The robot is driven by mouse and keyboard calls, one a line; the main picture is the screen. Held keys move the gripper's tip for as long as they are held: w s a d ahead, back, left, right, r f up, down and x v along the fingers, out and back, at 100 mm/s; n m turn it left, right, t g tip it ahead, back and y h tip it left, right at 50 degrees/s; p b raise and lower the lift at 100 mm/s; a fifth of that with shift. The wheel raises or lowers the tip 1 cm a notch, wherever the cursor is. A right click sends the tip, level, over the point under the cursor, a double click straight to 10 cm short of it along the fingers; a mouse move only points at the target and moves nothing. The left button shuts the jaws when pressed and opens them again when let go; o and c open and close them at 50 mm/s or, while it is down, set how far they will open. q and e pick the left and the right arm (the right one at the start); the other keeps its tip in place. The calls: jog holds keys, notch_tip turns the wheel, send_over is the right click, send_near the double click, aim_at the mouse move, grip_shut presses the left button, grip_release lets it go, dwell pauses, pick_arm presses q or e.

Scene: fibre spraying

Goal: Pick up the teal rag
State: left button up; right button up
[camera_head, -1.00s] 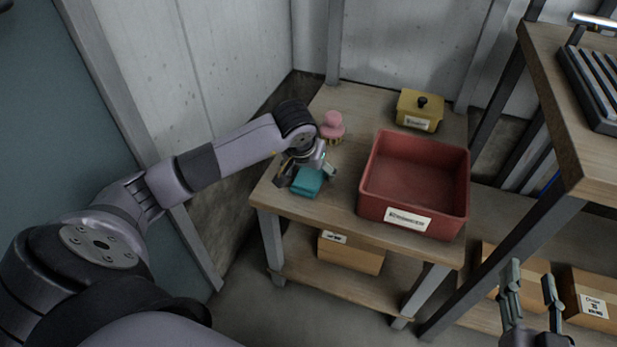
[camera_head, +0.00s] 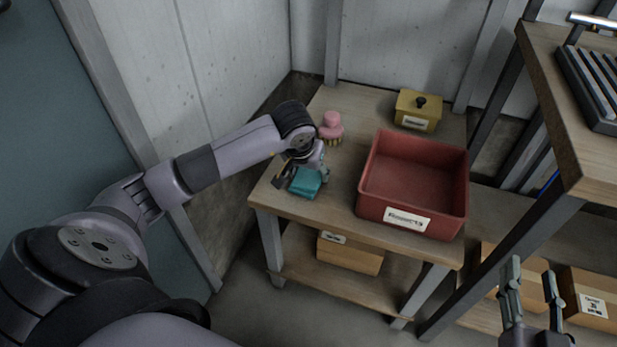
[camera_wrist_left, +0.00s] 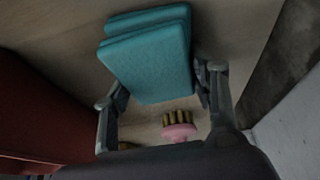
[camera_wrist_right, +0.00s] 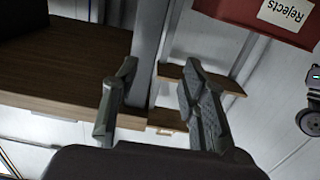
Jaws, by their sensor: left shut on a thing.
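The teal rag (camera_head: 306,182) is a folded, block-like cloth on the small wooden table, near its front left corner. My left gripper (camera_head: 305,172) is down at the rag and shut on it. In the left wrist view the rag (camera_wrist_left: 150,58) lies between the two fingers (camera_wrist_left: 158,98), one on each side. Whether the rag still touches the table is not clear. My right gripper (camera_head: 530,290) is open and empty, off to the lower right, apart from the table; it also shows in the right wrist view (camera_wrist_right: 158,85).
A red bin (camera_head: 415,185) with a "Rejects" label stands right of the rag. A pink-handled brush (camera_head: 331,128) stands just behind my left gripper. A yellow lidded box (camera_head: 418,110) is at the back. A taller wooden bench (camera_head: 570,120) is at the right.

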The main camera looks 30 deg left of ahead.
pick_arm(q)
jog(key=shift+c, duration=0.7)
jog(key=shift+r, duration=0.1)
jog(key=shift+r, duration=0.25)
notch_tip(320, 180, up, 19)
jog(key=p, duration=0.5)
jog(key=shift+r, duration=0.15)
pick_arm(e)
jog(key=s+d+f+g+h, duration=0.2)
jog(key=s+d+f+g, duration=0.1)
jog(key=s+f+g, duration=0.3)
jog(key=s+d+f+g+h, duration=0.1)
jog(key=s+d+f+g, duration=0.2)
jog(key=s+f+g, duration=0.4)
jog(key=shift+s+d+f+m+h, duration=0.3)
jog(key=shift+s+f+m+h, duration=0.1)
jog(key=shift+s+f, duration=1.05)
jog(key=shift+s+r, duration=0.1)
jog(key=shift+r, duration=0.05)
